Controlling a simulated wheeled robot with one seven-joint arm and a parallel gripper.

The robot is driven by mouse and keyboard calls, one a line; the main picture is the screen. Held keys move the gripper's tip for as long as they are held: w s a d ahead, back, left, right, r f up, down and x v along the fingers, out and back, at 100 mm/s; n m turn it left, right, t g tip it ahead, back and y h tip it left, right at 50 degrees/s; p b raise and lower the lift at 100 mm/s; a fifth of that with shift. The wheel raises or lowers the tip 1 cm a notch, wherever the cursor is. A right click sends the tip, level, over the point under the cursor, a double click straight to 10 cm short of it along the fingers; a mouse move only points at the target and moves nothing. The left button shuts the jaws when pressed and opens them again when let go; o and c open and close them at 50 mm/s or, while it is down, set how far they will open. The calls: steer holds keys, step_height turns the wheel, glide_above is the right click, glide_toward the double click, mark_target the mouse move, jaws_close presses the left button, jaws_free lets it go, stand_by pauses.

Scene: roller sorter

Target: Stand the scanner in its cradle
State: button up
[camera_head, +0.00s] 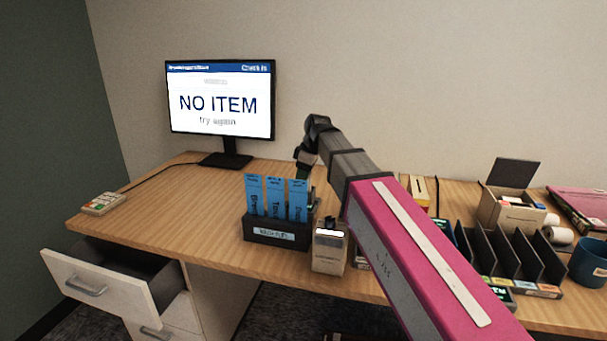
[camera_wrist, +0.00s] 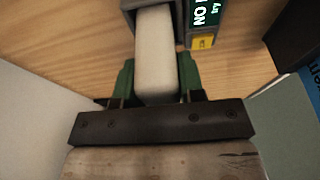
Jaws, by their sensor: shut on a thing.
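My gripper (camera_wrist: 158,80) is shut on the scanner (camera_wrist: 155,55), a pale cream, rounded bar between its green fingertips in the wrist view. The scanner's far end meets a dark grey, open-sided piece (camera_wrist: 181,14) that looks like the cradle. I cannot tell how deep the scanner sits in it, or whether it touches. In the head view my gripper (camera_head: 305,162) hangs low over the desk behind the blue leaflets, pointing down. The scanner and cradle are not clearly visible there, being small or hidden by the leaflets and my arm.
A leaflet holder (camera_head: 272,234) and a beige box (camera_head: 329,252) stand at the front edge. A monitor (camera_head: 220,100) reading "NO ITEM" is at the back left. A dark divider rack (camera_head: 507,262) and mug (camera_head: 588,262) are right. An open drawer (camera_head: 112,287) juts out at left.

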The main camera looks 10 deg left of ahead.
steer(key=shift+f, duration=0.25)
steer(key=o, duration=1.1)
steer(key=shift+c, duration=0.2)
steer(key=v, duration=1)
steer(key=shift+r, duration=0.35)
steer(key=shift+d, duration=0.1)
